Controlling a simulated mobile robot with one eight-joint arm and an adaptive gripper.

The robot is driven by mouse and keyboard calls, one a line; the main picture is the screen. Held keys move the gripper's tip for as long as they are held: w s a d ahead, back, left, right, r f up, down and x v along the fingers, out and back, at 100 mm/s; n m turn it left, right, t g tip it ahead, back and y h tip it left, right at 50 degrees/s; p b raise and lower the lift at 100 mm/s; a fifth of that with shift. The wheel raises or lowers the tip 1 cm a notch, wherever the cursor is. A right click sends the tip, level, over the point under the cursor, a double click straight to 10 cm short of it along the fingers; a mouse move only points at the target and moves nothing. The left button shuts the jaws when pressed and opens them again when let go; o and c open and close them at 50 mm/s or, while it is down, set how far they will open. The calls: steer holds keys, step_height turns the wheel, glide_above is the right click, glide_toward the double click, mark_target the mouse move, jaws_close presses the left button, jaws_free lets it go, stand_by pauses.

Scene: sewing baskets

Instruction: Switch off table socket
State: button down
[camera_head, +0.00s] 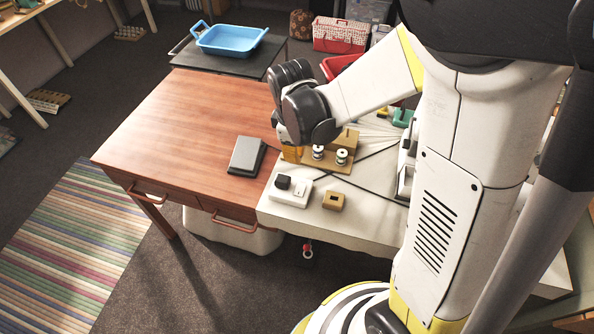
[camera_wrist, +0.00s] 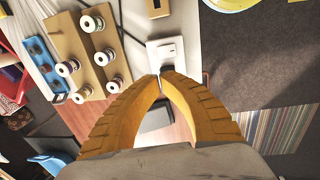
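The table socket (camera_head: 293,195) is a white block on the white tabletop, near the seam with the brown desk. A black plug (camera_head: 283,182) sits at its left end, and a small white switch (camera_head: 301,188) is at its right. In the wrist view the socket (camera_wrist: 162,52) lies just beyond my fingertips; its switch position is too small to tell. My gripper (camera_head: 291,154) has orange fingers and is above the table, behind the socket in the head view. In the wrist view the fingertips (camera_wrist: 161,79) meet with almost no gap and hold nothing.
A wooden board (camera_head: 340,166) with several thread spools stands beside my gripper. A small wooden block (camera_head: 333,201) sits right of the socket. A dark grey box (camera_head: 246,156) lies on the brown desk (camera_head: 170,125), otherwise clear. Dark cables cross the white table (camera_head: 345,229).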

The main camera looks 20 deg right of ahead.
mark_target(298, 183)
steer(key=f+b, duration=0.2)
steer(key=f, duration=0.2)
steer(key=w+f+b, duration=0.1)
steer(key=f+b, duration=0.1)
steer(key=f, duration=0.3)
steer(key=d+f+b, duration=0.1)
steer(key=f+b, duration=0.1)
steer(key=f, duration=0.2)
steer(key=shift+w+f, duration=0.15)
steer(key=shift+f, duration=0.1)
